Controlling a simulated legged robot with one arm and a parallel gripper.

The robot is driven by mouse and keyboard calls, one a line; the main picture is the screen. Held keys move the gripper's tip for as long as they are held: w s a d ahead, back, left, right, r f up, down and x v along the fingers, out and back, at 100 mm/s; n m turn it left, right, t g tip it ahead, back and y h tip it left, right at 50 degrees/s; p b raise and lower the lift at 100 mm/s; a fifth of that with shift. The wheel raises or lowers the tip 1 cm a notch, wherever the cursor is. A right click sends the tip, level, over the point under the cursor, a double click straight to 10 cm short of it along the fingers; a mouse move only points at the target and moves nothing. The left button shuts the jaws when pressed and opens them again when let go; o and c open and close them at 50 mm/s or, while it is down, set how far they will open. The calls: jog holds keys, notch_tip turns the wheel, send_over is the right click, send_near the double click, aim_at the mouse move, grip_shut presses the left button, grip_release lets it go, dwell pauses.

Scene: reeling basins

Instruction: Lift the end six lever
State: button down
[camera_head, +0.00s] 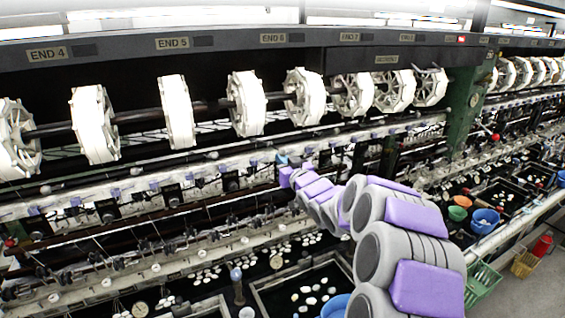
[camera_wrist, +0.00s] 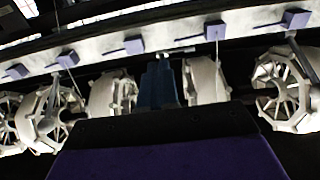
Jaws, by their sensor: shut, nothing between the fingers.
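The END 6 label (camera_head: 273,38) is on the dark overhead beam, above the row of white reels. Small purple lever tabs (camera_head: 222,168) sit along the pale rail (camera_head: 120,190) below the reels. I cannot tell for sure which one belongs to end six. My arm reaches from the lower right to that rail, and my gripper (camera_head: 282,160) is at the rail, small and partly hidden by my arm. In the wrist view my gripper (camera_wrist: 160,85) is shut and empty, its blue fingers just below the rail. A small white piece (camera_wrist: 176,50) is close to the fingertips; contact is unclear. Purple tabs (camera_wrist: 133,46) flank it.
White reels (camera_head: 246,103) hang on a shaft behind the rail. Dark basins with white cocoons (camera_head: 312,297) lie below. A green post (camera_head: 468,105) stands at the right.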

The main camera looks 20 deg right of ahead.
jog(key=shift+r, duration=0.5)
jog(key=s+f+b, duration=0.2)
jog(key=s+b, duration=0.1)
jog(key=s, duration=1.3)
jog(key=shift+d+b, duration=0.25)
jog(key=shift+b, duration=0.1)
jog(key=shift+w+f, duration=0.1)
jog(key=shift+f, duration=0.1)
